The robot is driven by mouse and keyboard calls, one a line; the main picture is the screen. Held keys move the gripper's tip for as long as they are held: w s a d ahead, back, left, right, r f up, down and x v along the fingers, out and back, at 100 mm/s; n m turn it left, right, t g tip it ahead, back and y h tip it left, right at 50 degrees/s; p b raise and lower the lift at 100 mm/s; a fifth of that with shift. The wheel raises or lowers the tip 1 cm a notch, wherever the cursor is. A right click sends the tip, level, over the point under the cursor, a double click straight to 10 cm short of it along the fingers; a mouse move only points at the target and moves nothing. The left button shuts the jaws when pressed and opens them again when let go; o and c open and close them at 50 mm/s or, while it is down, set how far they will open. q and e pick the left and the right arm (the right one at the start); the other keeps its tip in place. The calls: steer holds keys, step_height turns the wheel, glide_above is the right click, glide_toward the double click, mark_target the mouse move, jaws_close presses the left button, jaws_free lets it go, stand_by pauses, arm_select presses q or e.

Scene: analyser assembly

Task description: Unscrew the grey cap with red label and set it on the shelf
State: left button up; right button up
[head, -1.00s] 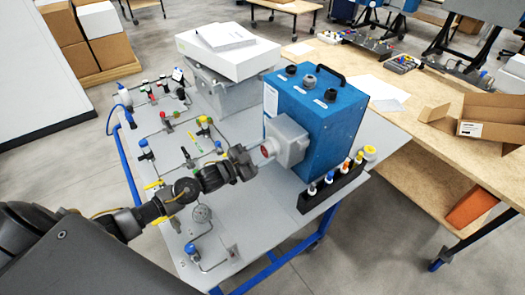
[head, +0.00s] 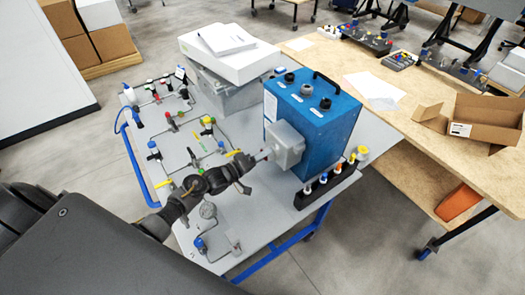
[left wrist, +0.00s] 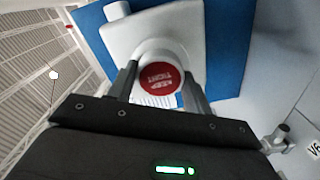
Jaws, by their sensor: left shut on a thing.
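The grey cap (left wrist: 161,74) has a round red label with white lettering and sits against the pale grey housing (head: 287,146) on the side of the blue analyser (head: 325,125). I cannot tell how far it is screwed on. My left gripper (left wrist: 158,82) is shut on the cap, one finger on each side, and its label faces the wrist camera. In the head view the left gripper (head: 259,159) reaches the housing from the left, and the cap is mostly hidden by the fingers. No part I can identify as the shelf shows clearly. My right gripper is out of view.
A black rack (head: 308,197) with several small coloured-top bottles stands in front of the analyser. Piping with valves covers the cart top (head: 255,222) on the left. A grey bin (head: 222,93) with a white box stands behind. A wooden bench (head: 420,140) is at right.

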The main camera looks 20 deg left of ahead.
arm_select(q)
steer(key=n, duration=0.5)
steer(key=shift+n, duration=0.3)
steer(key=o, duration=0.9)
steer(key=shift+o, duration=0.2)
steer(key=m+b, duration=0.7)
steer(key=m, duration=1.7)
steer(key=shift+b, duration=0.3)
